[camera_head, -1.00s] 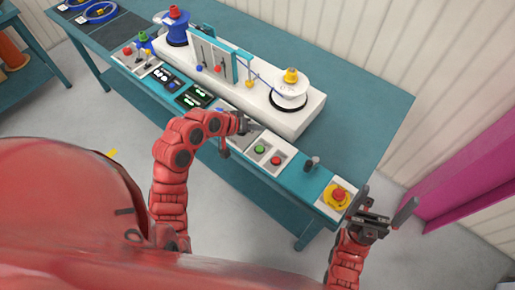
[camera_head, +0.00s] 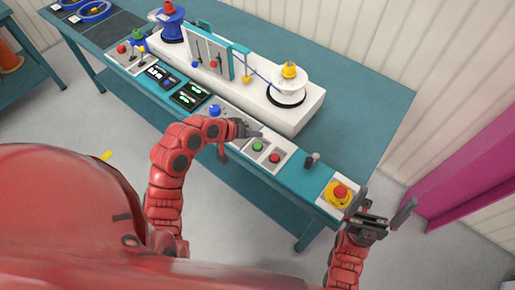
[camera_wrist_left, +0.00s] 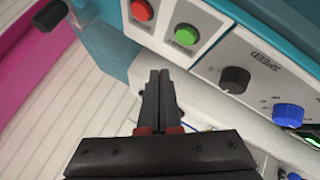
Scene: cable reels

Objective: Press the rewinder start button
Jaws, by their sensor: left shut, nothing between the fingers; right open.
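The green button (camera_head: 257,147) sits on a white plate on the bench's front control strip, beside the red button (camera_head: 275,158). In the left wrist view the green button (camera_wrist_left: 187,35) is just beyond and right of my fingertips; the red button (camera_wrist_left: 142,10) is further up and left. My left gripper (camera_head: 257,133) is shut and empty, close to the green button on its left. Its closed fingers (camera_wrist_left: 159,76) show a gap to the button; no contact is visible. My right gripper (camera_head: 389,216) is open and empty, off the bench's right end.
A yellow-based red emergency button (camera_head: 340,192) lies near my right gripper. A small lever (camera_head: 312,160) stands between. A blue knob (camera_head: 214,109) and a black speed knob (camera_wrist_left: 235,80) are left of the buttons. The white rewinder with its reel (camera_head: 288,88) stands behind.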

